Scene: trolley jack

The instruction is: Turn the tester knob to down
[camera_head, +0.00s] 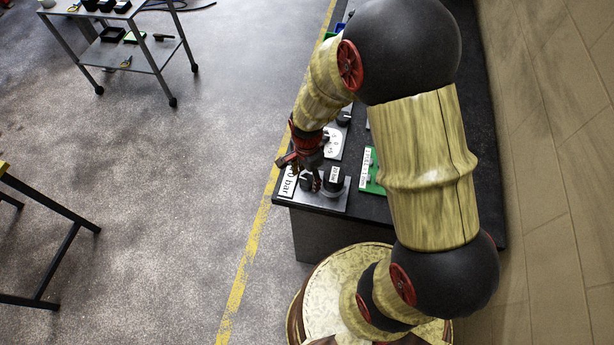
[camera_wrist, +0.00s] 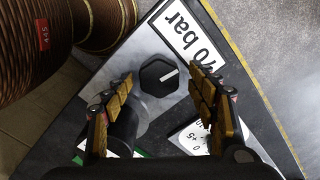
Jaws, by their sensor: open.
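The tester knob (camera_wrist: 159,76) is a black hexagonal knob on a grey plate in the wrist view. Its white line runs from its middle toward the right, tilted slightly up in the picture. In the head view the knob (camera_head: 306,182) is partly hidden by my fingers. My gripper (camera_head: 305,176) is over the front left corner of the bench. In the wrist view my gripper (camera_wrist: 160,82) is open, one finger on each side of the knob, with gaps between fingers and knob. I cannot tell how far the fingertips are above the plate.
A white bar label (camera_wrist: 190,30) lies beside the knob. A black cylinder (camera_head: 334,179) stands close to its right in the head view. A white dial plate (camera_head: 333,145) and a green board (camera_head: 371,180) are nearby on the black bench (camera_head: 400,211). A trolley (camera_head: 127,52) stands far left.

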